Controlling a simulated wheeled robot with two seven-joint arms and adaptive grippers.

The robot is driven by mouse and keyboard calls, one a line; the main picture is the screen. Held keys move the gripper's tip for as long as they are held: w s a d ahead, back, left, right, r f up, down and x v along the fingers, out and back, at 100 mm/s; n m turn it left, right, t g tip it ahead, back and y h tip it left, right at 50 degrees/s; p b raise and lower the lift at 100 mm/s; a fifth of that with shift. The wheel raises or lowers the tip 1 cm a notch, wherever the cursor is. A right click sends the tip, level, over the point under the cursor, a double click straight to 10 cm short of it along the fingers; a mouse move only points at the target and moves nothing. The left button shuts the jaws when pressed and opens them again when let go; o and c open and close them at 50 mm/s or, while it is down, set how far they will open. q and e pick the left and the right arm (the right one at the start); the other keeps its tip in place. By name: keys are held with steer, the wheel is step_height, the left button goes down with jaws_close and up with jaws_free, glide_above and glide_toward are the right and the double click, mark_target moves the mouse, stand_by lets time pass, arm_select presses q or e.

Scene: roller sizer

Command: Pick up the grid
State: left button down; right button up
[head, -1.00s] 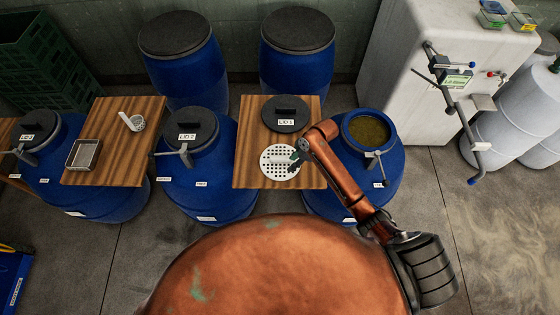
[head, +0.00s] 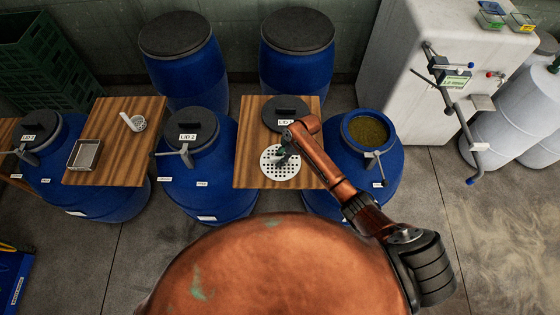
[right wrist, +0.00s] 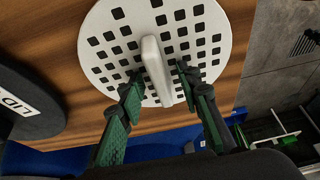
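The grid (head: 272,166) is a white round plate with square holes, lying on the right wooden board (head: 250,140). In the right wrist view the grid (right wrist: 105,50) shows large, with a white upright handle (right wrist: 156,65) across its middle. My right gripper (head: 284,157) is over the grid. In the right wrist view its green-padded fingers (right wrist: 160,80) are apart, one on each side of the handle's near part. A gap shows between the handle and each finger. My left gripper is not in view.
Lid 1 (head: 284,107) lies behind the grid on the same board, partly covered by my right arm. An open blue barrel (head: 345,165) with yellowish-green contents stands to the right. A closed barrel with lid 2 (head: 190,130) stands to the left.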

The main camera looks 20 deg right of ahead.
steer(key=shift+c, duration=0.5)
jaws_close()
